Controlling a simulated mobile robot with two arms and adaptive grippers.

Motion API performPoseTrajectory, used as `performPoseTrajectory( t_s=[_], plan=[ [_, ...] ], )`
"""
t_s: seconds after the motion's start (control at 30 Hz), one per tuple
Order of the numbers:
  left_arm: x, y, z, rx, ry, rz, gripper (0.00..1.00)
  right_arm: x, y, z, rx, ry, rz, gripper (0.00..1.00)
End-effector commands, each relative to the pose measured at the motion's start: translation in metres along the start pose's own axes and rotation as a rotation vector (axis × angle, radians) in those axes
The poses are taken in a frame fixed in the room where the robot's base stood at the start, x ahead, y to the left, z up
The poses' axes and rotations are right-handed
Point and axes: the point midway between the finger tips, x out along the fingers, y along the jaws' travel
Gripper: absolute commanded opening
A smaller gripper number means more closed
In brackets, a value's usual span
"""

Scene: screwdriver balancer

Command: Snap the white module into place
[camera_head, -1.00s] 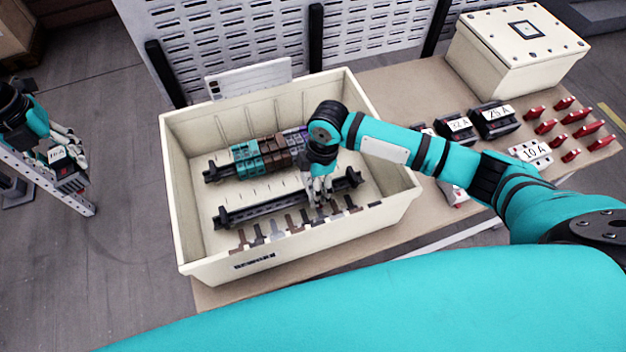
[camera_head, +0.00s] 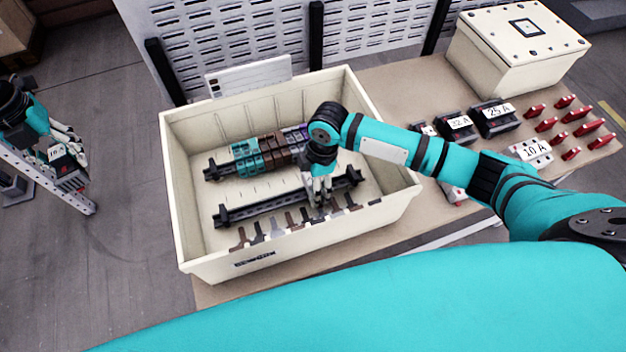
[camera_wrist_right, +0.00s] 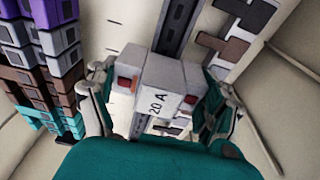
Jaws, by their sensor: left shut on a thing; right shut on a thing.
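My right gripper (camera_head: 321,192) reaches down into the cream box over the nearer black rail (camera_head: 255,208). In the right wrist view the gripper (camera_wrist_right: 160,100) is shut on a white module (camera_wrist_right: 157,95) labelled "20 A" with dark red parts. The module sits over the rail (camera_wrist_right: 178,35); whether it is seated on it cannot be told. In the head view the fingers largely hide the module. My left gripper (camera_head: 72,150) is outside the box at the far left, shut on a dark module (camera_head: 70,178) with a small white label.
The cream box (camera_head: 172,190) has walls all round. A rear rail inside carries teal, brown and purple terminal blocks (camera_head: 265,152). Brown and grey pieces line the box's front. On the table at right lie labelled modules (camera_head: 495,118), red pieces (camera_head: 572,153) and a closed box (camera_head: 500,55).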

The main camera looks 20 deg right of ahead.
Motion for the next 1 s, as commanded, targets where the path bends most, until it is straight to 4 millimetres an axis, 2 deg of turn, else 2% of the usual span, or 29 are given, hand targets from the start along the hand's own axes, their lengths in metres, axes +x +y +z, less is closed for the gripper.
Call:
performPoseTrajectory(
  t_s=[1.0],
  plan=[
    [0.0034,-0.0001,0.0002,0.0,-0.001,0.0,0.0,0.0074,-0.0006,0.0008,0.0,0.0,-0.001,0.43]
  ],
)
